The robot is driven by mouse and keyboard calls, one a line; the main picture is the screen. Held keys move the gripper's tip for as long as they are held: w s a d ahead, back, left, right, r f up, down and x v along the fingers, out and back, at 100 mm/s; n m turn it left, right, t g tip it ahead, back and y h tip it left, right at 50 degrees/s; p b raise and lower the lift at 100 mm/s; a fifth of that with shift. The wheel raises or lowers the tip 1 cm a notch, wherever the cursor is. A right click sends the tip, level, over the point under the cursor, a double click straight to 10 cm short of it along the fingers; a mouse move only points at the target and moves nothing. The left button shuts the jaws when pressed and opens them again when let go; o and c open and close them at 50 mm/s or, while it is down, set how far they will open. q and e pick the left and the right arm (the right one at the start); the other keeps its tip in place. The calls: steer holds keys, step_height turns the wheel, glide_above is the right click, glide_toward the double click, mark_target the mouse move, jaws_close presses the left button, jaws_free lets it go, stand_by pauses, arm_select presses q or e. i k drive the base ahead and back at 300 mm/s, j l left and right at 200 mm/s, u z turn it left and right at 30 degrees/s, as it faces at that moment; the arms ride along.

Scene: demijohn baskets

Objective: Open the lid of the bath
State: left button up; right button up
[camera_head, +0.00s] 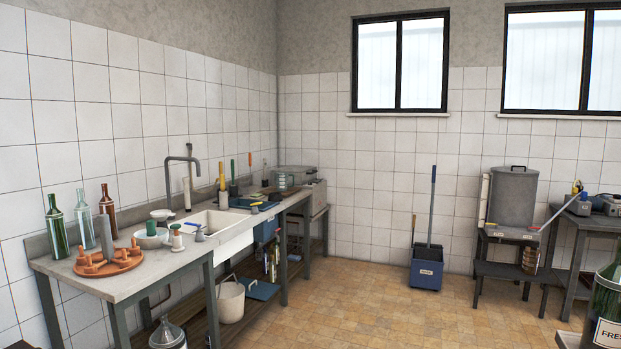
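A large grey cylindrical vessel (512,200) stands on a dark stand at the right, against the tiled back wall. Its flat lid with a black handle (515,167) is on top and looks shut. A grey metal box (295,172) stands in the far corner beyond the end of the left counter, with a flat top; whether it has a lid is too small to tell. I cannot tell from any readable label which of these is the bath. Neither of my grippers shows in this view.
A long counter (150,280) with a white sink (222,228) runs along the left wall, holding bottles and a terracotta tray (108,265). A blue bucket (426,274) with a mop stands at the back wall. The tiled floor (370,310) in the middle is clear.

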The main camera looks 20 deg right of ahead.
mark_target(303, 175)
steer(key=i+l+z, duration=0.1)
steer(key=i+z, duration=0.5)
steer(key=i+l+z, duration=0.2)
steer(key=i+z, duration=0.15)
steer(key=i, duration=0.75)
steer(key=i+z, duration=0.35)
steer(key=i, duration=0.7)
steer(key=i+u, duration=0.1)
steer(key=i, duration=0.7)
steer(key=i+u, duration=0.15)
steer(key=i, duration=0.6)
steer(key=i+l+u, duration=0.1)
steer(key=i, duration=0.7)
steer(key=l, duration=0.1)
